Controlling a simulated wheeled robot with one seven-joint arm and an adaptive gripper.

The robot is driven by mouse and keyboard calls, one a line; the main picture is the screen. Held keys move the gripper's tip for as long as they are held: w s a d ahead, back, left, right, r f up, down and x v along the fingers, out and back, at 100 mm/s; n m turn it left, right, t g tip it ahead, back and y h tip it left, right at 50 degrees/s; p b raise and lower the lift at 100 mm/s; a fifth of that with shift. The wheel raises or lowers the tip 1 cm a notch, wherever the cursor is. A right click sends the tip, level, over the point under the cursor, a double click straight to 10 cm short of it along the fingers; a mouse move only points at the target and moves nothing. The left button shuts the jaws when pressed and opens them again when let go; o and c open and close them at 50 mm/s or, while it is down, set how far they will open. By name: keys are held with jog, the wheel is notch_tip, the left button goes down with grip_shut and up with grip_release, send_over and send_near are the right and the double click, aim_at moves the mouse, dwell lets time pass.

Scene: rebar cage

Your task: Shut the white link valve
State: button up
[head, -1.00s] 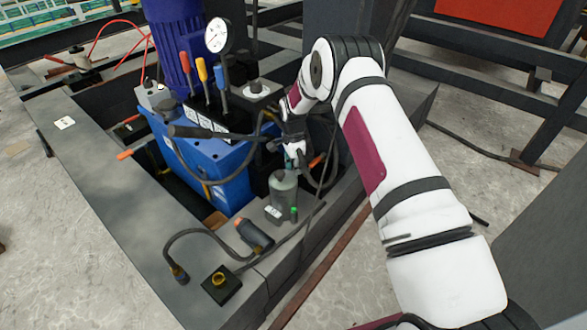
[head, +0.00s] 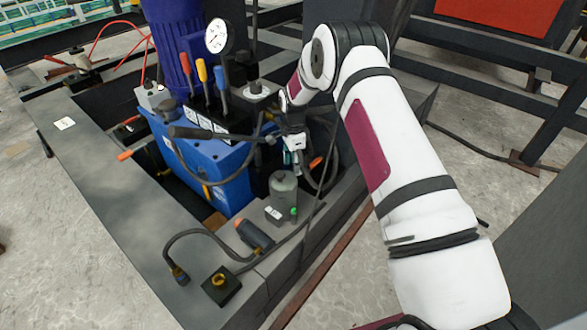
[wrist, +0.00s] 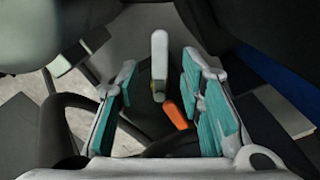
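A white lever handle (wrist: 159,62), which looks like the link valve's, stands in the wrist view between and beyond my fingers. It points roughly up in that picture. My gripper (wrist: 162,88) is open, with teal pads on both sides and a gap around the lever; I see no contact. An orange handle (wrist: 175,116) lies just below the white one, near the right finger. In the head view my gripper (head: 294,146) is small and hangs beside the blue power unit, above the grey cylinder. The white handle cannot be told apart from my gripper there.
The blue tank (head: 217,165) with red, yellow and blue levers is left of my gripper. A grey cylinder (head: 283,187) stands just below it. Black hoses curve close around it. A cable and a dark handheld tool (head: 254,236) lie on the frame's ledge.

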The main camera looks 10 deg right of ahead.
notch_tip(320, 180, up, 9)
dwell(0.3)
jog(key=shift+f, duration=0.1)
